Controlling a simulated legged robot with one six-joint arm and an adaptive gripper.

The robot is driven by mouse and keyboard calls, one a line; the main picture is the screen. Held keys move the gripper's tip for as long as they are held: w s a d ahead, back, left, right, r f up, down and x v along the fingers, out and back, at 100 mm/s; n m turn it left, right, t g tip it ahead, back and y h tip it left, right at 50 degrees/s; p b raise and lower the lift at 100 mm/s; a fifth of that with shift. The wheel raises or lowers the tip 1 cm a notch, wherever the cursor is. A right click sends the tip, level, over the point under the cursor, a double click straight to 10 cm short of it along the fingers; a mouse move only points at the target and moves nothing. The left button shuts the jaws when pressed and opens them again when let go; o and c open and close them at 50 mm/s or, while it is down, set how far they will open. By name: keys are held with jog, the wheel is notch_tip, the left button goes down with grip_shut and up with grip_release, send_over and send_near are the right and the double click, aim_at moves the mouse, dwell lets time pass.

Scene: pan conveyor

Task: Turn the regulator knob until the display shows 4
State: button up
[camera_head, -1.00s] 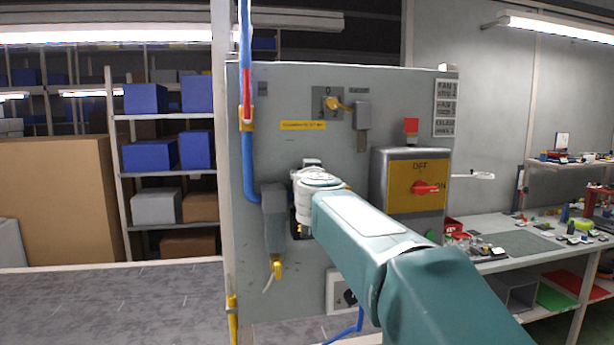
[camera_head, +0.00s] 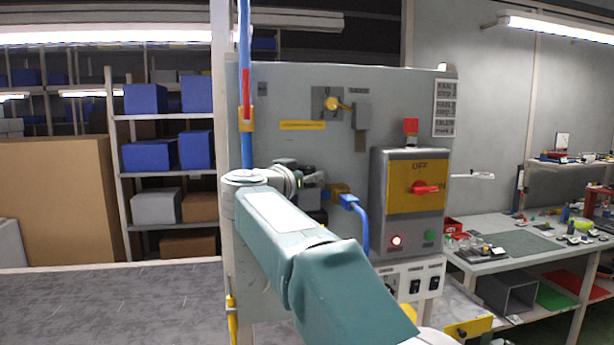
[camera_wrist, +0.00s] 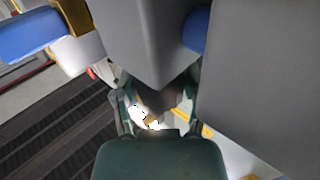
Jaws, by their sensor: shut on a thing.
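My gripper (camera_head: 315,188) is in front of the left part of the grey panel in the head view, partly hidden by my own wrist. In the wrist view its two fingers (camera_wrist: 157,108) are around a dark, dull knob-like piece (camera_wrist: 157,96) below a grey block (camera_wrist: 150,40). This appears to be the regulator knob, mostly hidden by the fingers and the block. A brass fitting with a blue hose (camera_head: 358,215) comes out to the right of the gripper. I cannot see a readable display.
A workbench (camera_head: 520,243) stands at the right.

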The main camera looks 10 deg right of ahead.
jog(key=shift+a+f+h, duration=0.1)
jog(key=shift+f+h, duration=0.05)
jog(key=shift+h, duration=0.15)
jog(key=o, duration=1.2)
jog(key=shift+c, duration=0.2)
jog(key=shift+a, duration=0.15)
jog(key=shift+s, duration=0.1)
jog(key=v, duration=1.2)
jog(key=shift+w+a+r, duration=0.2)
jog(key=shift+w, duration=0.05)
